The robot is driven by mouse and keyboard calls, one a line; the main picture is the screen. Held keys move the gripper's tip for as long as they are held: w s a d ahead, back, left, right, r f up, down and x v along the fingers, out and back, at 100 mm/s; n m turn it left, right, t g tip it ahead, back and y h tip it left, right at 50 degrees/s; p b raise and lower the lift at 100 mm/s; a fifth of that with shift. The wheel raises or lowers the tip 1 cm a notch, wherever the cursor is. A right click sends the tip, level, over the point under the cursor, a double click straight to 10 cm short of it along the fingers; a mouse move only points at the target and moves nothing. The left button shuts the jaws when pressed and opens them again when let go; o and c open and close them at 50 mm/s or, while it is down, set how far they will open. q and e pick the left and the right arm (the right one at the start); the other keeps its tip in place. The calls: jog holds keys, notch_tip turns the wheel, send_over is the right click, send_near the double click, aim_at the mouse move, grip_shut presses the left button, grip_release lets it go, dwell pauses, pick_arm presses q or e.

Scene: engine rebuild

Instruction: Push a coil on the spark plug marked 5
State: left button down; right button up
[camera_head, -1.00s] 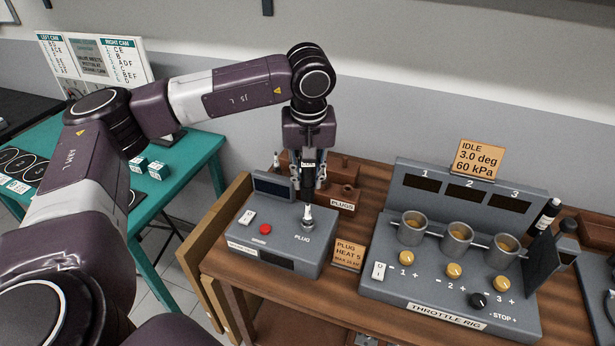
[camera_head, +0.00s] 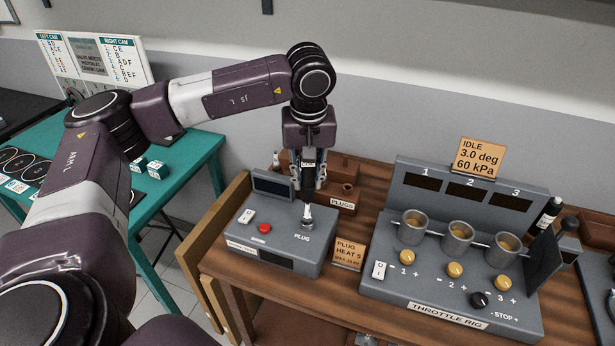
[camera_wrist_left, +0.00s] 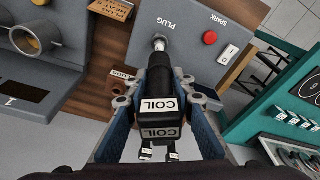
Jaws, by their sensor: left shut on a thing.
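My left gripper (camera_head: 308,185) points down over the grey spark tester box (camera_head: 242,232) and is shut on a black coil. The coil (camera_wrist_left: 158,105), with white COIL labels, sits between the blue fingers in the left wrist view. A spark plug (camera_head: 307,216) stands upright in the box's socket marked PLUG. The coil's lower end is in line with the plug and meets or covers its top; I cannot tell how far it is on. The plug's lower metal part (camera_wrist_left: 159,43) shows beyond the coil. No number is readable on the plug. My right gripper is out of view.
A card (camera_head: 348,254) reading PLUG HEAT 5 stands right of the box. The throttle rig (camera_head: 450,306) stands further right. A wooden PLUGS rack (camera_head: 341,203) is behind. The box has a red button (camera_head: 264,228) and a white switch (camera_head: 246,215).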

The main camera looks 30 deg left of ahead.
aim_at(307, 194)
pick_arm(q)
jog(key=shift+f+b, duration=0.7)
jog(key=shift+f, duration=0.05)
dwell(0.8)
jog(key=shift+f+b, duration=0.45)
jog(key=shift+f, duration=0.05)
jog(key=shift+f+b, duration=1)
jog(key=shift+f, duration=0.25)
dwell(0.5)
jog(key=c, duration=1.6)
grip_release()
jog(key=shift+r+p, duration=2.35)
jog(key=shift+r, duration=1.45)
